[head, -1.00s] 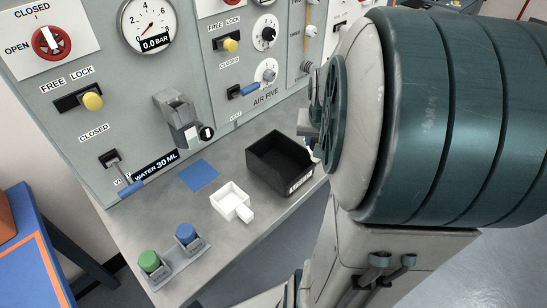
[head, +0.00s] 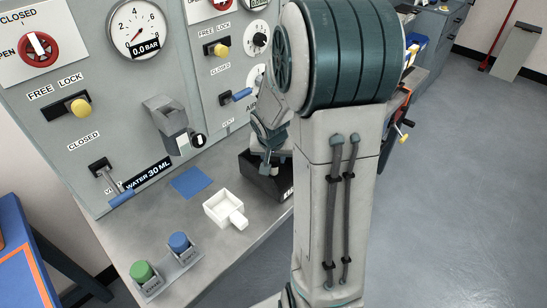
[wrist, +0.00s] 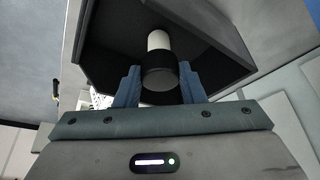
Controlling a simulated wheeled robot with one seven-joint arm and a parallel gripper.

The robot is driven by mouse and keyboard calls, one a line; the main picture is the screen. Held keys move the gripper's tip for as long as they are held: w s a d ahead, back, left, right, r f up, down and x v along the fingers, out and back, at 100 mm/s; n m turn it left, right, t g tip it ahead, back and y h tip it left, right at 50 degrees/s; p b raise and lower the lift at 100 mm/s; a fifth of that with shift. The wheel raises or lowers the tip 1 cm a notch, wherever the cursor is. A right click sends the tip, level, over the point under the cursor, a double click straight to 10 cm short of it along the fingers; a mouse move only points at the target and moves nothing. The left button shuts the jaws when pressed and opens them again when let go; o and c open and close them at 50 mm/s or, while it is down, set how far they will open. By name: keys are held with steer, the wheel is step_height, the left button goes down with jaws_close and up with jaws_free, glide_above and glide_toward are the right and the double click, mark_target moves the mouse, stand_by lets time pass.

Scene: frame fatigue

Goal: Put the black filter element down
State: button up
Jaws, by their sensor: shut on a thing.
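My gripper (wrist: 160,84) has its two blue fingers shut on a short cylinder, the black filter element (wrist: 160,72). Its near end is black and a white part shows beyond it. In the wrist view it is over the dark opening of the black bin (wrist: 100,45). I cannot tell whether the element touches the bin. In the head view my gripper (head: 268,155) is above the black bin (head: 262,184), and my arm hides part of the bin. The element is hidden there.
A white open box with a small side part (head: 222,207) stands left of the bin on the grey bench (head: 140,225). A blue mat (head: 187,182) lies behind it. A panel with valves and gauges rises behind.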

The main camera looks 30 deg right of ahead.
steer(key=shift+f, duration=0.15)
steer(key=o, duration=1.1)
steer(key=shift+r, duration=0.35)
steer(key=p+v, duration=0.1)
steer(key=v, duration=1)
steer(key=s+a+r+n, duration=0.1)
steer(key=s+a+n, duration=0.1)
steer(key=s, duration=0.3)
steer(key=s+a+n+y, duration=0.1)
steer(key=s+a+n, duration=0.1)
steer(key=s+a, duration=0.3)
steer(key=s+a+r+n+y, duration=0.1)
steer(key=s+a+n, duration=0.1)
steer(key=s+a, duration=0.2)
steer(key=shift+s+a+r+g, duration=0.2)
steer(key=shift+s+r+g, duration=0.2)
steer(key=shift+s, duration=0.25)
